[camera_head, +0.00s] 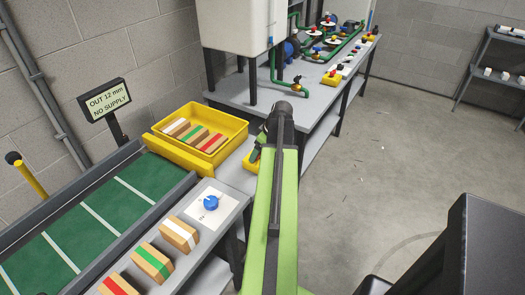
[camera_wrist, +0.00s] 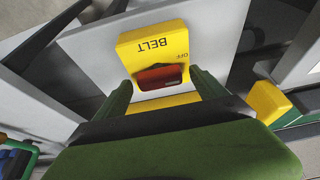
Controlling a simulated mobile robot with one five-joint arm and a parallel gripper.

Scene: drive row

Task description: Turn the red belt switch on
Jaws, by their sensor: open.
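The belt switch is a yellow box (camera_wrist: 150,42) marked BELT, with a red rocker (camera_wrist: 160,77) in a dark recess and the word OFF beside it. My gripper (camera_wrist: 163,86) is open in the wrist view, its two green fingers on either side of the lower part of the box. The rocker shows between the fingertips; I cannot tell whether they touch the box. In the head view a bit of the yellow box (camera_head: 252,160) shows beside my arm, which hides the rest.
A yellow bin (camera_head: 228,123) holds several striped blocks. A green conveyor (camera_head: 90,225) lies left, with a blue knob (camera_head: 211,202) on a white plate nearby. A bench (camera_head: 232,90) with tanks and green pipes stands behind. The floor (camera_head: 400,150) right is mostly clear.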

